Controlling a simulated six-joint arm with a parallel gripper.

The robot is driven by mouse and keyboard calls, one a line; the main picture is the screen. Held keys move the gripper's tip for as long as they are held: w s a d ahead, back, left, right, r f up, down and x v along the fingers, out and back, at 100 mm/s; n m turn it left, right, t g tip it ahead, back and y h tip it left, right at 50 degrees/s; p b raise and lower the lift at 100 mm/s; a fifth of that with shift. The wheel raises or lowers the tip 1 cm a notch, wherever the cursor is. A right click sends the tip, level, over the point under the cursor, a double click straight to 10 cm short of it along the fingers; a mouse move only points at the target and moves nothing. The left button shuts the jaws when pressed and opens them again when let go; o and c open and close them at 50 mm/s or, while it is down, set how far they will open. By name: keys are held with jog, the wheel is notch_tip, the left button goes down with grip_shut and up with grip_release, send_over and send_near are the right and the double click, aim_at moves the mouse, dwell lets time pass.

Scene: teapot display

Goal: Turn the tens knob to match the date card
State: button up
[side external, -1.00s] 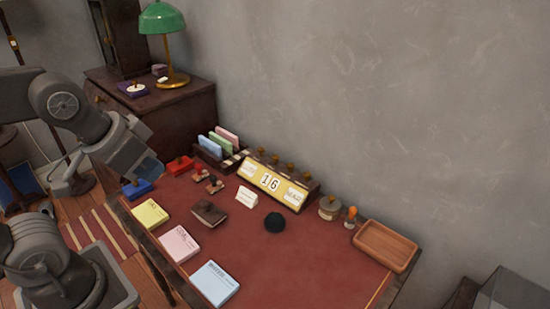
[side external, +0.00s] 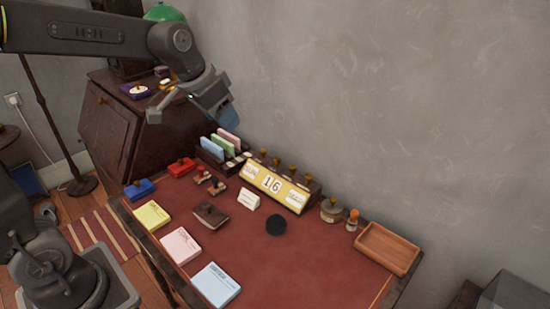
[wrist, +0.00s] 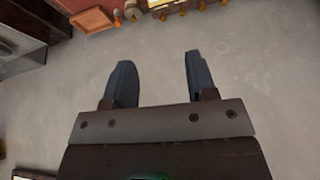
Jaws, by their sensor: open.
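The yellow-faced calendar block (side external: 257,181) stands at the back of the red desk top and reads 16 between two side panels with unreadable lettering. Several brass knobs (side external: 277,160) line its top; no label shows which is the tens knob. A small white card (side external: 249,199) stands in front of the calendar; its text is too small to read. My gripper (side external: 229,118) is raised well above the desk, up and left of the calendar, touching nothing. In the wrist view, my gripper (wrist: 158,60) has its fingers spread and empty, with the calendar's knobs (wrist: 182,12) at the top edge.
A wooden tray (side external: 388,249), a stamp (side external: 352,219) and a round tin (side external: 331,209) stand right of the calendar. A card rack (side external: 222,149) stands left. A dark round object (side external: 276,225) and a brown book (side external: 210,214) lie in front. The wall (side external: 400,100) rises close behind.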

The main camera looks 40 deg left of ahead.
jog(key=w+a+f, duration=0.4)
jog(key=w+f, duration=0.1)
jog(key=w, duration=0.6)
jog(key=m, duration=0.2)
send_near(277, 159)
jog(key=shift+g+h, duration=0.3)
jog(key=x, duration=0.9)
jog(key=shift+w+a+r, duration=0.1)
jog(key=shift+w+a, duration=0.25)
jog(key=c, duration=0.9)
